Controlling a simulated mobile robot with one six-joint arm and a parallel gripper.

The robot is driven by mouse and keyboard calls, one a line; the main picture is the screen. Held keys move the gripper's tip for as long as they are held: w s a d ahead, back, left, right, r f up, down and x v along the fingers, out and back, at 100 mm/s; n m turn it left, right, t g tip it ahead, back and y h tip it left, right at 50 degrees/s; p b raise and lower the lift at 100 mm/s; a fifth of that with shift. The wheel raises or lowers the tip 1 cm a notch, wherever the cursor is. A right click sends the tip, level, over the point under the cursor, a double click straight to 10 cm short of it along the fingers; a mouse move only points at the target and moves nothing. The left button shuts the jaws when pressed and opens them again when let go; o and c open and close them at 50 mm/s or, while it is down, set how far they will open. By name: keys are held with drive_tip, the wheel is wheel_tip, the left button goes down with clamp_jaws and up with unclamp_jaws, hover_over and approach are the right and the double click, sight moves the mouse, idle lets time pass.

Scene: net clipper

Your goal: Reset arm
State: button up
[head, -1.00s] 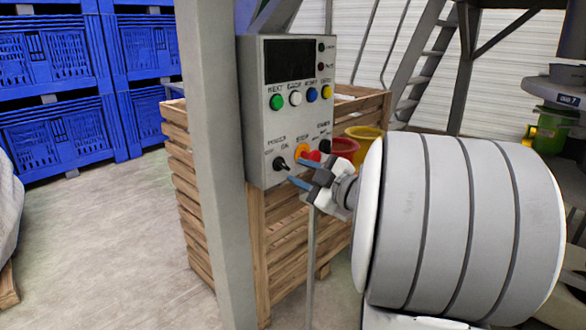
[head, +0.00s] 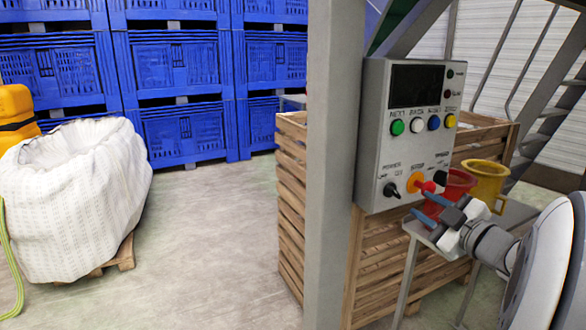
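My arm reaches in from the right edge of the head view. My gripper (head: 430,208) has two blue-tipped fingers spread apart, with nothing seen between them. It is in front of the lower right part of a grey control panel (head: 375,150), near an orange and red stop knob (head: 418,184). I cannot tell whether it touches the panel. The panel has a dark screen (head: 416,86), a row of green, white, blue and yellow buttons, and a black power knob (head: 391,190).
A grey post (head: 333,170) stands left of the panel. Wooden crates (head: 375,270) and a small table with red (head: 452,186) and yellow (head: 488,180) buckets are behind the gripper. A white bulk bag (head: 75,200) sits at left before blue crates (head: 180,130). Floor between is clear.

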drive_tip(key=s+a+f+m+g+h+p, duration=0.2)
drive_tip(key=s+a+m+g+p, duration=0.4)
drive_tip(key=s+a, duration=0.3)
drive_tip(key=s+a+f+m+g+h+p, duration=0.1)
drive_tip(key=s+a+m+g+h+p, duration=0.2)
drive_tip(key=s+a+m+g+p, duration=0.3)
drive_tip(key=s+a+g, duration=0.2)
drive_tip(key=s+a, duration=0.1)
drive_tip(key=s, duration=0.1)
drive_tip(key=shift+a+f+g, duration=0.25)
drive_tip(key=shift+f+g, duration=0.05)
drive_tip(key=shift+f, duration=0.05)
